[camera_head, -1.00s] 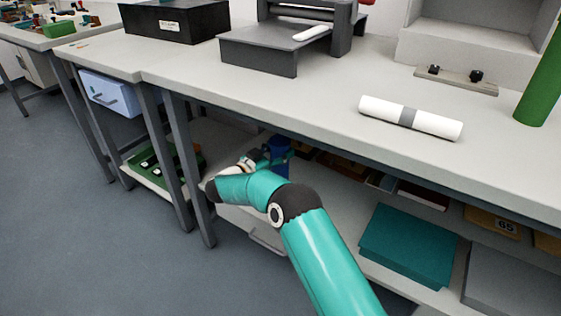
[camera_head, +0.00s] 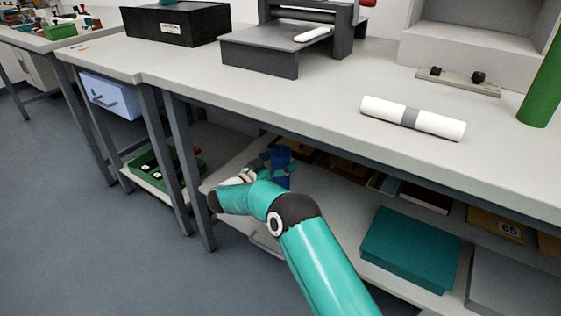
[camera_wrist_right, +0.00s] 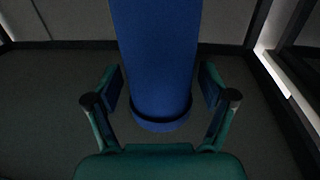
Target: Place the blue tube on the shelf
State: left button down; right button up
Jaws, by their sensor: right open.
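The blue tube (camera_head: 281,163) is on the lower shelf level under the long workbench, partly hidden by my right arm. In the right wrist view the blue tube (camera_wrist_right: 152,55) is between the two fingers, with its darker rimmed end towards the palm. My right gripper (camera_head: 277,171) is around the tube, under the bench top. In the right wrist view the fingers of my right gripper (camera_wrist_right: 162,85) are spread on both sides, with gaps to the tube. The shelf (camera_head: 335,205) is the pale board below the bench top. Whether the tube rests on it is hidden. My left gripper is not in view.
A teal box (camera_head: 410,248) and several boxes stand on the shelf to the right. The bench top (camera_head: 250,95) edge hangs above my arm. A white roll (camera_head: 412,117) lies on top. A bench leg (camera_head: 190,165) stands left of my gripper.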

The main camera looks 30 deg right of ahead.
jog(key=shift+r, duration=0.15)
jog(key=shift+a, duration=0.4)
jog(key=p+v, duration=0.3)
jog(key=v, duration=0.8)
jog(key=shift+s+a, duration=0.15)
